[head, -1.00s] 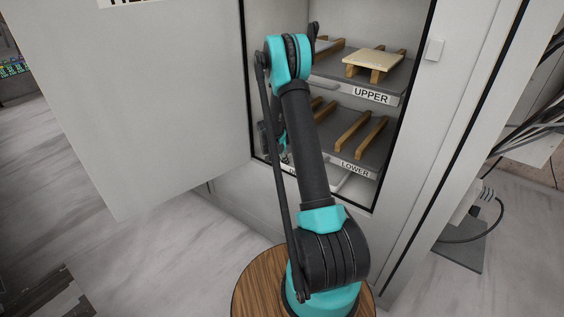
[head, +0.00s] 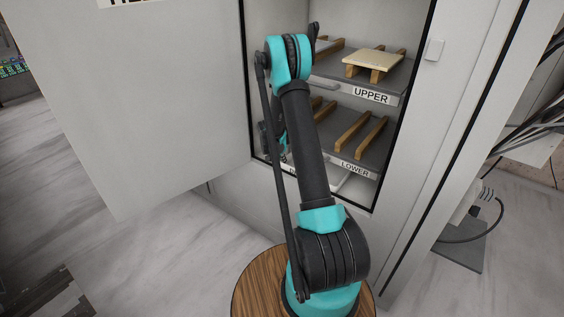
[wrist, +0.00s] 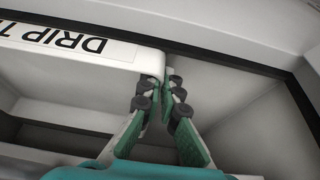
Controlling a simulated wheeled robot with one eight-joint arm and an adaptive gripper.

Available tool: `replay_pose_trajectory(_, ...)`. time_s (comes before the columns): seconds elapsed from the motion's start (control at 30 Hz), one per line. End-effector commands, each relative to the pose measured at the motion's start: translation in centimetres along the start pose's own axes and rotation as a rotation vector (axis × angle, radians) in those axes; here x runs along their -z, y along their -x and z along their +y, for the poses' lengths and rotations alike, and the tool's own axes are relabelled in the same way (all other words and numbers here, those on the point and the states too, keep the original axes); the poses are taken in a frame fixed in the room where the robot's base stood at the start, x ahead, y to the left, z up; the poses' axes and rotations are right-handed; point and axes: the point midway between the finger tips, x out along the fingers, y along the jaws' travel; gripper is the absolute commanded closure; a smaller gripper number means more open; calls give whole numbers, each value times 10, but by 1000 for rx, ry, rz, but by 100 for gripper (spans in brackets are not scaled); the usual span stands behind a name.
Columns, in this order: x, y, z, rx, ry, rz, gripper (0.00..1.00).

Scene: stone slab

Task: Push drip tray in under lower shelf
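The drip tray (head: 355,187) is a pale tray low in the open cabinet, below the lower shelf (head: 372,158); my arm hides much of it in the head view. In the wrist view its white front (wrist: 130,57) carries an upside-down label beginning "DRIP T". My gripper (wrist: 164,78) has its two fingertips close together at the right end of this front, apparently touching it. The fingers look shut, with no tray wall clearly between them. In the head view my gripper is mostly hidden behind my arm.
The upper shelf (head: 385,93) holds a light wooden board (head: 372,58) on bars. Wooden bars (head: 362,132) lie on the lower shelf. The large cabinet door (head: 140,100) stands open at left. The cabinet's side wall (wrist: 265,130) is close right of my fingers.

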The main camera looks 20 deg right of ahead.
Motion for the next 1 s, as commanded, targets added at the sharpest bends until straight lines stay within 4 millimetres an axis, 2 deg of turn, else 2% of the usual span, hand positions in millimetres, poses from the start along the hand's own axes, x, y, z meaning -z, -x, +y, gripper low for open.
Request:
replay_pose_trajectory(0.4, 22, -9, 1, 1, 4, 0, 100)
replay_pose_trajectory(0.73, 25, -10, 2, 2, 5, 0, 100)
replay_pose_trajectory(0.93, 25, -10, 2, 2, 5, 0, 74)
replay_pose_trajectory(1.0, 25, -10, 2, 2, 5, 0, 71)
